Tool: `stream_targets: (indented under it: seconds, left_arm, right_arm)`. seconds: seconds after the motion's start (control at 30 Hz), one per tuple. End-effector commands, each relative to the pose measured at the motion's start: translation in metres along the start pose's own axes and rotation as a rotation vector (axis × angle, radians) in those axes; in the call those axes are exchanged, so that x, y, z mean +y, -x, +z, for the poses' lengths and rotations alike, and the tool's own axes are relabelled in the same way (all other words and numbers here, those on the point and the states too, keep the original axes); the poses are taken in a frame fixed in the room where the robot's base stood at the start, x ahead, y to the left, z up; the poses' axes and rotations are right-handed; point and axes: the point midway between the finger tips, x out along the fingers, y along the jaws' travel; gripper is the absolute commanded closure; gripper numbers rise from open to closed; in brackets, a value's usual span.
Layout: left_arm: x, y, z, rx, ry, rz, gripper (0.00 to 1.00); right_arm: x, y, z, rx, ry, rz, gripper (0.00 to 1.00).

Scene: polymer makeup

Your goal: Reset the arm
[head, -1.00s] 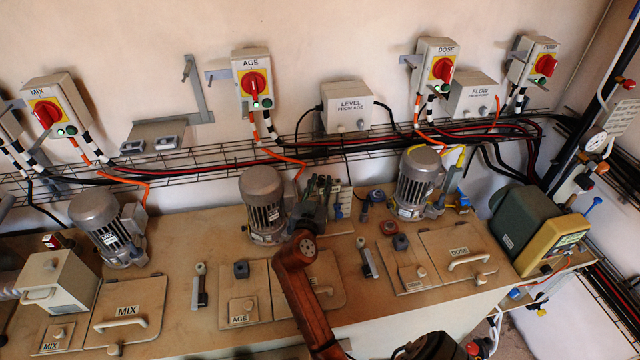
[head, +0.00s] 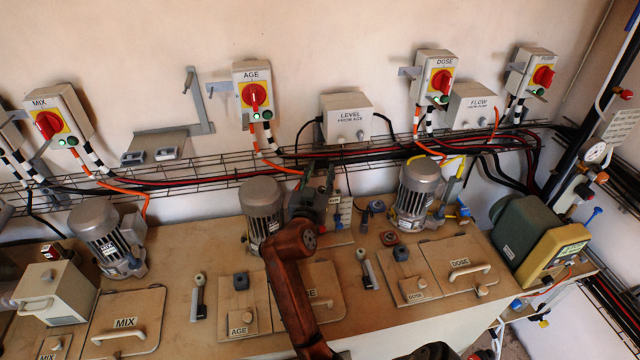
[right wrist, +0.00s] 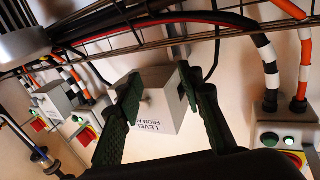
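My right gripper (head: 326,168) is raised over the bench, in front of the AGE motor's right side, at the end of my orange-brown arm. In the right wrist view its green fingers (right wrist: 160,86) are spread apart with nothing held between them. The grey LEVEL box (right wrist: 158,103) shows behind and between the fingers, upside down in that view. The LEVEL box (head: 346,118) is on the wall in the head view, above the gripper. My left gripper is not in view.
The AGE motor (head: 261,207) stands just left of the right gripper, the DOSE motor (head: 415,190) farther right. A wire cable tray (head: 215,160) with cables runs along the wall. Switch boxes AGE (head: 252,95) and DOSE (head: 434,75) hang above. Hatches with handles (head: 122,322) lie on the bench.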

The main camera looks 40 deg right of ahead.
Motion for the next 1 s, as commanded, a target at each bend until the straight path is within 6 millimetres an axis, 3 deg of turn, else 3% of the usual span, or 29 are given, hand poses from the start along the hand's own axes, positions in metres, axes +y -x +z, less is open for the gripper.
stream_targets:
  seconds: [0.13, 0.73, 1.0]
  left_arm:
    - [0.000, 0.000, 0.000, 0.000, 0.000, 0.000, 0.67]
    - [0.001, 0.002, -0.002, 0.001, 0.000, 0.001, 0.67]
    - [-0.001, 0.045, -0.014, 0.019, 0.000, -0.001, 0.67]
  right_arm:
    - [0.000, 0.000, -0.010, 0.000, 0.001, 0.000, 0.65]
    - [0.000, 0.000, -0.013, 0.000, 0.000, 0.000, 0.65]
    - [0.004, 0.003, -0.067, 0.011, -0.013, 0.000, 0.65]
